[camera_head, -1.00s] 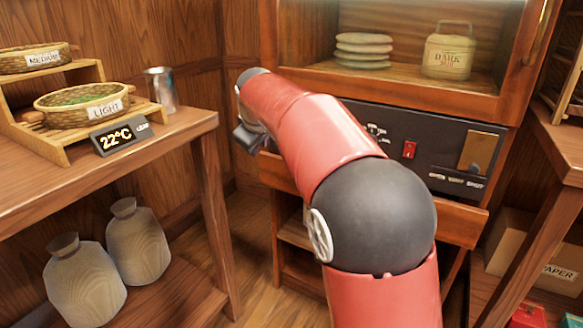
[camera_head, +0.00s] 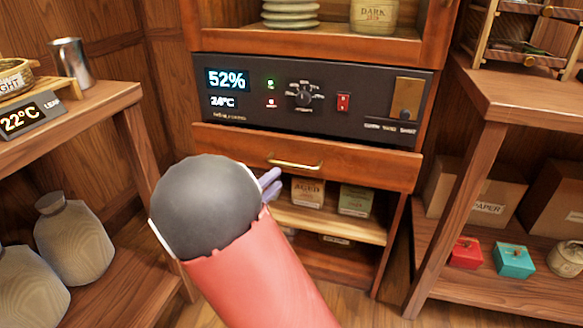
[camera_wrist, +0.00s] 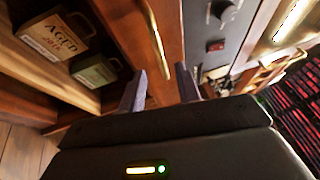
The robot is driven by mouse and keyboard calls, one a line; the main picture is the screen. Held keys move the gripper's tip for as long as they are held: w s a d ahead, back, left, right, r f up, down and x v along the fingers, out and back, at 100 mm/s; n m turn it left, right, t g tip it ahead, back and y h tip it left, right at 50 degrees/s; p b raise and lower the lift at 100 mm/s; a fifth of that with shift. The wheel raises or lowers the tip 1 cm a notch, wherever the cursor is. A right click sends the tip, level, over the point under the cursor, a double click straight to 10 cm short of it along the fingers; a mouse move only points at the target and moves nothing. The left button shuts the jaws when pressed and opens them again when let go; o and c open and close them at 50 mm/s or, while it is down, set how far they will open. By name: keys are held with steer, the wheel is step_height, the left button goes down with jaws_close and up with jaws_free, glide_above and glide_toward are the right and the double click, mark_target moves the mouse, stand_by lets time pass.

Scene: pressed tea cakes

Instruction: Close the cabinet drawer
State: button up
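The cabinet drawer (camera_head: 355,170) has a wide reddish-brown wooden front with a brass handle (camera_head: 295,164). It sits below the dark control panel. The front seems to stand a little forward of the panel, but I cannot tell how far. My gripper (camera_head: 270,184) is mostly hidden behind my arm; its purple-grey fingers show just below the handle. In the wrist view, my gripper (camera_wrist: 160,72) is open and empty, its fingers apart and pointing at the drawer front (camera_wrist: 122,30). The handle (camera_wrist: 152,38) lies just beyond the fingertips; I cannot tell whether they touch the front.
The control panel (camera_head: 250,90) reads 52% and 24°C. Below the drawer, an open shelf (camera_head: 330,222) holds AGED (camera_head: 307,192) and green-labelled (camera_head: 355,200) packages. Side tables stand left (camera_head: 110,100) and right (camera_head: 530,95). Sacks (camera_head: 75,240) sit low at left.

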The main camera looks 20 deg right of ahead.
mark_target(292, 165)
steer(key=x, duration=0.7)
steer(key=shift+w+d+r+b, duration=0.1)
steer(key=shift+w+d+b, duration=0.05)
steer(key=shift+d+b, duration=0.2)
steer(key=shift+a, duration=0.1)
jaws_close()
